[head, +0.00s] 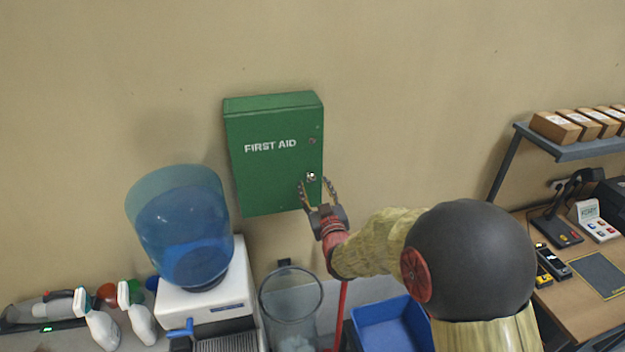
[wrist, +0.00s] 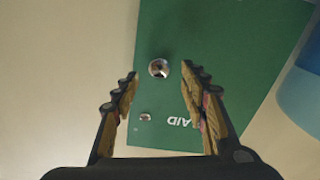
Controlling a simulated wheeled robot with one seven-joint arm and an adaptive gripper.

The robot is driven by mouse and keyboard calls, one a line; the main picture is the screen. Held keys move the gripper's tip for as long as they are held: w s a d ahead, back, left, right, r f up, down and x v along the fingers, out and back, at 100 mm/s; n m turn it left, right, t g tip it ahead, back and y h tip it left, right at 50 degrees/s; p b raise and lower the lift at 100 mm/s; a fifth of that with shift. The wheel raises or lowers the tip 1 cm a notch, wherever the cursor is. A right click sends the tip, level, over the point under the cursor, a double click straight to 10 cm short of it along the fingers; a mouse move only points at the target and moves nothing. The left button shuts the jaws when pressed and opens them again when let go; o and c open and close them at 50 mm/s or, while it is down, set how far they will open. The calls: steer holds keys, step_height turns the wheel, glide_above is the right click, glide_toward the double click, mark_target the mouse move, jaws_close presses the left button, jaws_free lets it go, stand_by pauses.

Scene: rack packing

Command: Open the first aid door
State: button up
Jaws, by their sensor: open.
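The green first aid cabinet (head: 262,178) hangs on the wall, and its door looks shut. Its white lettering reads "FIRST AID". A small shiny knob (head: 311,176) sits near the door's right edge, with a smaller round fitting (head: 312,141) above it. My gripper (head: 318,181) is at the lower right of the door, open, with its fingers on either side of the knob in the head view. In the wrist view the cabinet (wrist: 225,50) appears upside down. The knob (wrist: 158,68) lies just beyond and between the open fingertips (wrist: 160,73). I cannot tell whether the fingers touch the door.
A blue water bottle (head: 180,225) on a white dispenser (head: 215,292) stands below left of the cabinet. A clear bin (head: 290,312) and a blue crate (head: 392,325) are below. A shelf with boxes (head: 556,127) is at right.

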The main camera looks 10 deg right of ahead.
steer(key=shift+w+p, duration=0.3)
steer(key=shift+w, duration=1.2)
steer(key=shift+c, duration=0.4)
jaws_close()
